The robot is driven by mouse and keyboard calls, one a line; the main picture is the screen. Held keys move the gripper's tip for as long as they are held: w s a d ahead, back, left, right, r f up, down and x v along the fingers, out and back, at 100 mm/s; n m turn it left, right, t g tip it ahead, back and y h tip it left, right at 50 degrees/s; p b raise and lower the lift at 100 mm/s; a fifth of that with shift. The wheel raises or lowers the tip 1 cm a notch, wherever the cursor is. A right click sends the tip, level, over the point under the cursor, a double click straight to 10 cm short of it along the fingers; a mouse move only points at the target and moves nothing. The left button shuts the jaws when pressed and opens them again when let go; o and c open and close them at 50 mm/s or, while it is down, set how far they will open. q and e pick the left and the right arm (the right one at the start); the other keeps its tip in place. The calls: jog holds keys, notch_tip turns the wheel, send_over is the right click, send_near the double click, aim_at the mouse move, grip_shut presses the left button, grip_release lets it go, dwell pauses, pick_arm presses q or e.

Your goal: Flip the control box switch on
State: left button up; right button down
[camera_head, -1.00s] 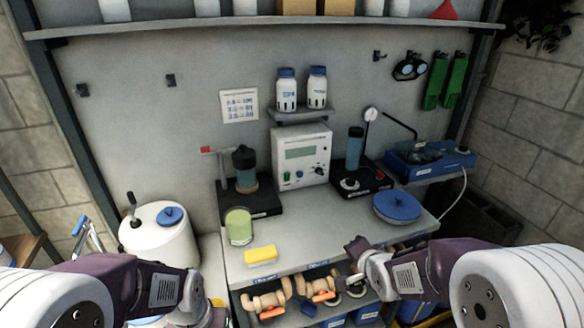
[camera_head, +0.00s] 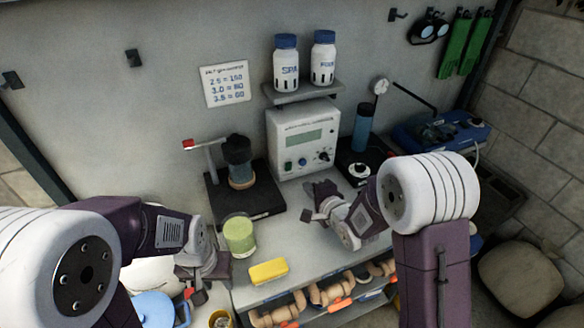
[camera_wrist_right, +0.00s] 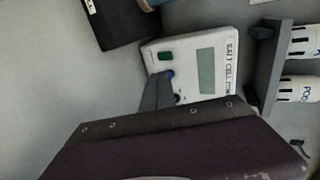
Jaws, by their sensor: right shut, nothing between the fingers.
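The control box (camera_head: 303,138) is white with a grey display and stands upright against the back wall. Its lower front carries a green control (camera_head: 289,166), a blue knob (camera_head: 302,162) and a black dial (camera_head: 323,157). I cannot tell which control is the switch. My right gripper (camera_head: 312,205) is shut and empty over the counter, in front of and below the box. In the right wrist view its finger (camera_wrist_right: 158,92) overlaps the box's (camera_wrist_right: 206,38) control side; contact cannot be judged. My left gripper (camera_head: 194,292) hangs at the counter's front left; its jaw opening is unclear.
A pump stand (camera_head: 240,215) with a dark cylinder is left of the box. A black stirrer base with a blue bottle (camera_head: 361,128) is right. Two white bottles stand on a small shelf (camera_head: 303,93) above.

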jog(key=p, duration=0.1)
send_near(288, 165)
notch_tip(288, 165, down, 3)
jog(key=w, duration=0.2)
jog(key=w+a, duration=0.1)
jog(key=w+a+p, duration=0.1)
jog(key=w, duration=0.1)
jog(key=shift+w+r, duration=0.1)
jog(key=shift+r, duration=0.05)
jog(key=shift+w, duration=0.2)
jog(key=p, duration=0.1)
jog(key=r+p, duration=0.1)
jog(key=p, duration=0.1)
jog(key=shift+w+a+g, duration=0.2)
jog(key=shift+w+g, duration=0.15)
jog(key=shift+g, duration=0.05)
jog(key=shift+f+b, duration=0.45)
jog(key=shift+r+p, duration=0.65)
jog(key=shift+r, duration=0.2)
jog(key=shift+s, duration=0.1)
